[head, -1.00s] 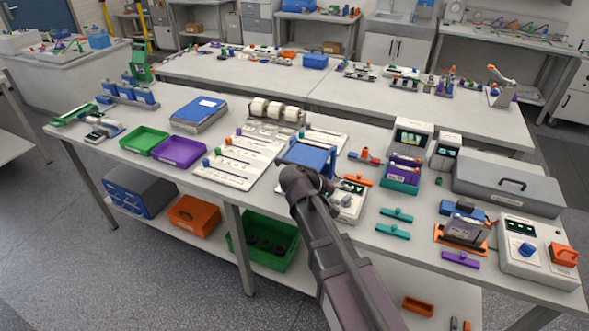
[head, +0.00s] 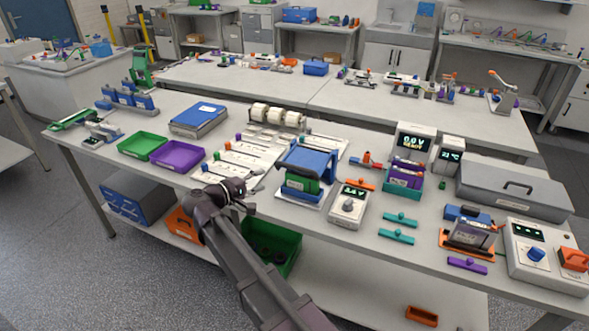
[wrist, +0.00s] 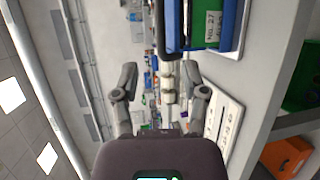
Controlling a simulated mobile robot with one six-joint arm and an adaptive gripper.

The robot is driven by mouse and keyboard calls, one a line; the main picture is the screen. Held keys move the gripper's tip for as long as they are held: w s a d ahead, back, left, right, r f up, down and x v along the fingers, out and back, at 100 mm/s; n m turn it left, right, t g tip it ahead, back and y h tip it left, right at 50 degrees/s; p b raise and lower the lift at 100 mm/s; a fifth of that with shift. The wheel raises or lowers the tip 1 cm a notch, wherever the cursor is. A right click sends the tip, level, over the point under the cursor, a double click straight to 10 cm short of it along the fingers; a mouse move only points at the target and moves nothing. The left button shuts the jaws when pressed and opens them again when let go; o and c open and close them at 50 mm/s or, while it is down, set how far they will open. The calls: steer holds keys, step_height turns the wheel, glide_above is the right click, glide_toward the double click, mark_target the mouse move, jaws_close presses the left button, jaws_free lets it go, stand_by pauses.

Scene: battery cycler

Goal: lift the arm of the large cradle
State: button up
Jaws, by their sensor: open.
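The large cradle, which I take to be the blue frame on a white base, stands near the front edge of the bench (head: 283,192). Its blue arm (head: 308,159) lies over the top of a green block with a white label (head: 300,184). In the wrist view the labelled green block (wrist: 205,22) and a blue bar beside it (wrist: 229,22) are at the top, right of centre. My gripper (head: 247,196) is left of the cradle, apart from it, near the front edge. In the wrist view its two fingers are spread with nothing held between them (wrist: 162,80).
A white meter with a dial (head: 348,205) stands close right of the cradle. White strip boards (head: 240,160) lie to its left, with a purple tray (head: 178,156) and a green tray (head: 142,147) beyond. White rolls (head: 276,116) stand behind. Open floor lies in front of the bench.

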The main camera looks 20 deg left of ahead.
mark_target(292, 168)
steer(key=shift+w+d, duration=0.1)
steer(key=b+x, duration=0.2)
steer(key=x, duration=1.1)
steer(key=shift+w+d+f, duration=0.1)
steer(key=shift+w+d, duration=0.1)
steer(key=shift+w, duration=0.1)
jaws_close()
